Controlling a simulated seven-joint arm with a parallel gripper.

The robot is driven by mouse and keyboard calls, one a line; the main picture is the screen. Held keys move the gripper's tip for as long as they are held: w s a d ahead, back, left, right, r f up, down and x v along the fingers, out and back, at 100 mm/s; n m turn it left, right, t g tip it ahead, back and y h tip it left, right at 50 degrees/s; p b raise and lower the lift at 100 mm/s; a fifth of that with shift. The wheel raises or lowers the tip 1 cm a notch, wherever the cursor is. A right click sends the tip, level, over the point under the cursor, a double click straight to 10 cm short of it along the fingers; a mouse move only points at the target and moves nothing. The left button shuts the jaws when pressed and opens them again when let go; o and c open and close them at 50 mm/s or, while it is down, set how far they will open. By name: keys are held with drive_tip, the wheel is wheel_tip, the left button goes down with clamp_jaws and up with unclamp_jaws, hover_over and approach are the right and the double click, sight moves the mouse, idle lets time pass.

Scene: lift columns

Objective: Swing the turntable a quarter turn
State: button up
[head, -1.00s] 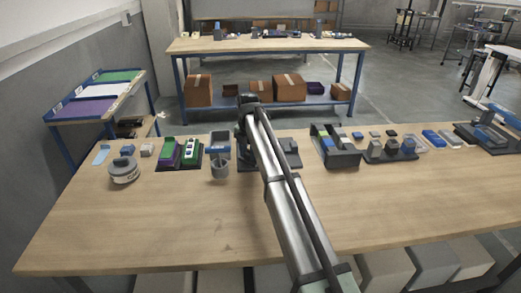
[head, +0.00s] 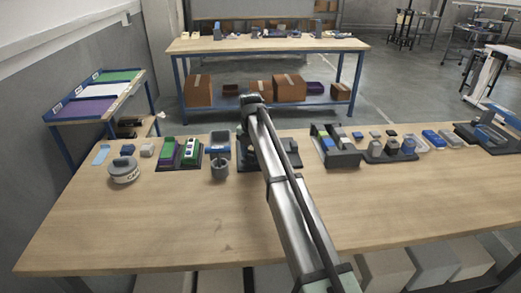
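A round drum-like piece, which looks like the turntable (head: 124,171), sits near the left end of the wooden bench. It has a pale side with a dark mark, a grey top and a small dark block on it. My arm reaches from the bottom of the picture to the back of the bench. Its dark end, with my gripper (head: 243,150), is over the dark fixtures at the back middle, well to the right of the turntable. The fingers are small and mostly hidden behind my arm, so their opening does not show.
Several dark fixtures (head: 335,148) and blue parts line the back right. The front of the bench (head: 150,225) is clear.

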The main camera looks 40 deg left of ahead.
drive_tip(key=shift+s+d, duration=0.1)
drive_tip(key=shift+r, duration=3.55)
